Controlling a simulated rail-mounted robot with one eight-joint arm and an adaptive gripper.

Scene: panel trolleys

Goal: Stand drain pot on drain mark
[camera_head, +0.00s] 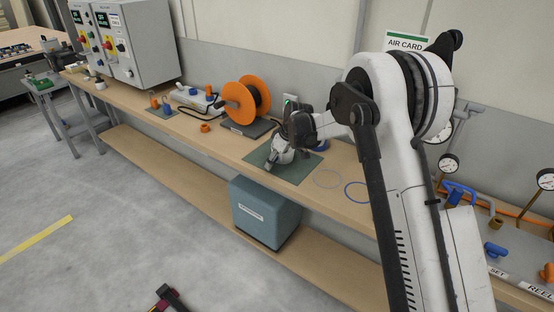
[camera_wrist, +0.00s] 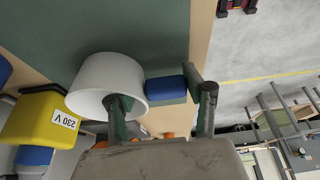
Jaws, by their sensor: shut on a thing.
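The white round pot (camera_wrist: 105,78) with a blue block-shaped grip (camera_wrist: 166,88) on its side is the likely drain pot. My gripper (camera_wrist: 163,104) is shut on it in the wrist view, one finger at the pot's mouth and the other beyond the blue grip. In the head view my gripper (camera_head: 279,163) is low over the dark green mat (camera_head: 302,167) and mostly hides the pot. I cannot tell whether the pot touches the mat. A thin grey ring (camera_head: 327,170) and a blue ring (camera_head: 346,190) mark the bench right of the mat; no label shows which is the drain mark.
An orange reel (camera_head: 247,101) stands left of the mat, with a small orange part (camera_head: 205,127) beside it. A yellow 230 V box (camera_wrist: 35,116) is near the pot in the wrist view. Gauges (camera_head: 449,164) are at the right.

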